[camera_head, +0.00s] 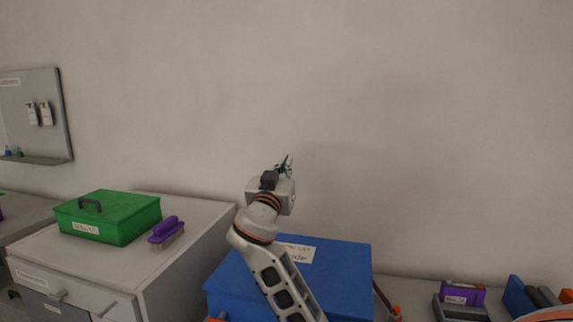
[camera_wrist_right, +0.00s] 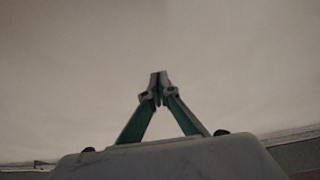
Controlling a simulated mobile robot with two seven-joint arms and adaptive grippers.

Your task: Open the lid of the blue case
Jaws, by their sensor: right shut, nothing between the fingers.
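The blue case (camera_head: 345,267) stands at the lower middle of the head view, with a white label (camera_head: 298,253) on it. My right arm crosses in front of it and hides part of its left side. I see no gap under its lid, but the lower part is out of frame. My right gripper (camera_head: 287,161) is above and behind the case, against the wall. In the right wrist view its fingers (camera_wrist_right: 159,77) meet at the tips, shut and empty. My left gripper is not in view.
A green case (camera_head: 130,219) with a dark handle and a purple brush (camera_head: 167,231) rest on the white cabinet (camera_head: 203,215) at left. A purple item (camera_head: 462,293) in a grey holder stands at right. A pegboard (camera_head: 50,115) hangs far left. The wall above the blue case is bare.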

